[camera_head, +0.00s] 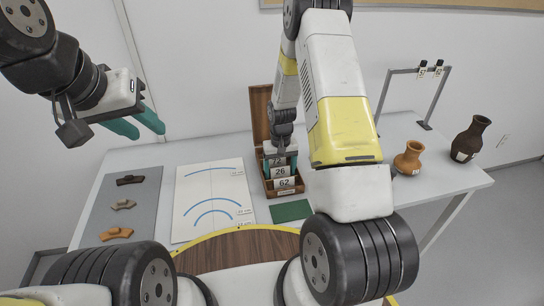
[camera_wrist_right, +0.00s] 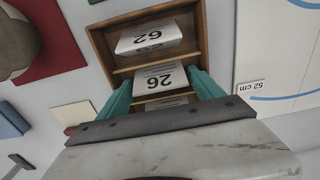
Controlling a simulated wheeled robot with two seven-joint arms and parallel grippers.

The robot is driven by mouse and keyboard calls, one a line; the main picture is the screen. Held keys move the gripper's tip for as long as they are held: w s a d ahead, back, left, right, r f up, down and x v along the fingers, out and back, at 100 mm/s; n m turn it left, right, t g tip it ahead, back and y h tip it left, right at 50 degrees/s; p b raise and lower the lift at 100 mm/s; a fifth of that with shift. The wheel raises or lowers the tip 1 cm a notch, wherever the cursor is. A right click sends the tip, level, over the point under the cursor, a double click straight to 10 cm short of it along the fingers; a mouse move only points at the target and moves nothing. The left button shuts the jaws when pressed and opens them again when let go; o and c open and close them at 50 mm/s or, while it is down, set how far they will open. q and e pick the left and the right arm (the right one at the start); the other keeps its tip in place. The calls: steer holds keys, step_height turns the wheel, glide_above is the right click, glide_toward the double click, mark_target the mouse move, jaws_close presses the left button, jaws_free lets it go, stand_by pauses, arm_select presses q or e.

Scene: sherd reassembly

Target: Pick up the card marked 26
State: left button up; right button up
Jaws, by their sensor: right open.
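The card marked 26 (camera_head: 280,171) stands in a wooden box (camera_head: 270,189) between the card marked 73 (camera_head: 276,161) behind and the card marked 62 (camera_head: 285,183) in front. In the right wrist view, card 26 (camera_wrist_right: 159,80) appears upside down. My right gripper (camera_wrist_right: 160,92) is open, with one teal finger on each side of card 26. I cannot tell whether the fingers touch it. My right gripper (camera_head: 280,158) also shows above the box in the head view. My left gripper (camera_head: 139,122) is open and empty at the upper left, above the table.
A white sheet with blue arcs (camera_head: 212,203) lies left of the box. A grey mat (camera_head: 95,212) with several sherds lies farther left. A green mat (camera_head: 291,210) lies before the box. An orange vase (camera_head: 408,158) and dark vase (camera_head: 470,138) stand right, near a metal frame (camera_head: 385,88).

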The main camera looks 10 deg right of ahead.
steer(key=shift+c, duration=0.3)
steer(key=c, duration=1)
